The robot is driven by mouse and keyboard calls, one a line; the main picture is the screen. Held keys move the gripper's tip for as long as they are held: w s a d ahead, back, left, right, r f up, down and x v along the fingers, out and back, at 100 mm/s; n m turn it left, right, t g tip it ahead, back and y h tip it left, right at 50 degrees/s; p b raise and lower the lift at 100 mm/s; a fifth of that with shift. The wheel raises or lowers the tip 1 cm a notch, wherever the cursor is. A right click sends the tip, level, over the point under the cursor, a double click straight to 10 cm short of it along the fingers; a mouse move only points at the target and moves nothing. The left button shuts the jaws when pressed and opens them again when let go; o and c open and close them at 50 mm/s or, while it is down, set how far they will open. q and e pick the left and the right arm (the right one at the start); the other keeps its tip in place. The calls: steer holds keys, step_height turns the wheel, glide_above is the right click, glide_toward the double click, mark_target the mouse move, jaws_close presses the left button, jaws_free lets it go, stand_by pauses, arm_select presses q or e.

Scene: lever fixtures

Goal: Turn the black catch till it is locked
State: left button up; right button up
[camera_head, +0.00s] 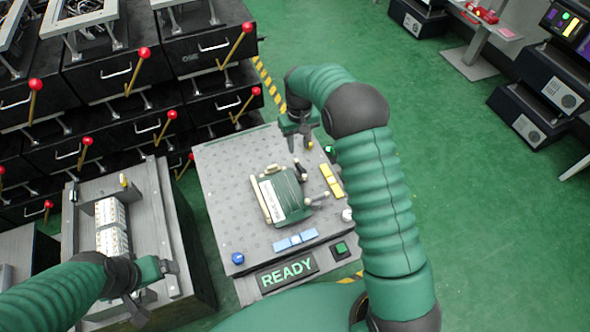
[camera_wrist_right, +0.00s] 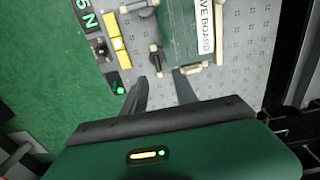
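The black catch (camera_head: 299,167) is a small dark lever beside the upper right corner of the green board unit (camera_head: 286,193), on a grey perforated table (camera_head: 222,165). The catch also shows in the right wrist view (camera_wrist_right: 155,61), just beyond my fingertips. My right gripper (camera_head: 302,143) points down above the table's far side, close to the catch. In the right wrist view its two fingers (camera_wrist_right: 161,88) are apart with nothing between them; I see no clear contact. My left gripper (camera_head: 153,288) is at the lower left, its fingers apart and empty, away from the catch.
Yellow blocks (camera_head: 331,181) and a pale-knobbed lever (camera_head: 319,199) stand right of the unit. Blue-white blocks (camera_head: 296,241), a blue knob (camera_head: 238,258) and a READY sign (camera_head: 287,273) are at the front. Black drawers with red-knobbed levers (camera_head: 233,46) fill the back left.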

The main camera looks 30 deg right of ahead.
mark_target(301, 169)
steer(key=f+b, duration=0.1)
steer(key=f, duration=0.3)
steer(key=d+f+b, duration=0.1)
steer(key=f, duration=0.3)
steer(key=f+b, duration=0.1)
steer(key=f, duration=0.4)
steer(key=shift+d+f, duration=0.1)
steer(key=shift+d, duration=0.15)
steer(key=shift+a+f, duration=0.15)
steer(key=shift+f, duration=0.1)
steer(key=shift+a, duration=0.25)
steer(key=shift+d+f, duration=0.1)
steer(key=shift+d, duration=0.2)
steer(key=c, duration=0.6)
jaws_close()
arm_select(q)
steer(key=x, duration=0.3)
steer(key=shift+s+d+f, duration=0.25)
steer(key=shift+d+f, duration=0.05)
arm_select(e)
steer(key=shift+a, duration=0.1)
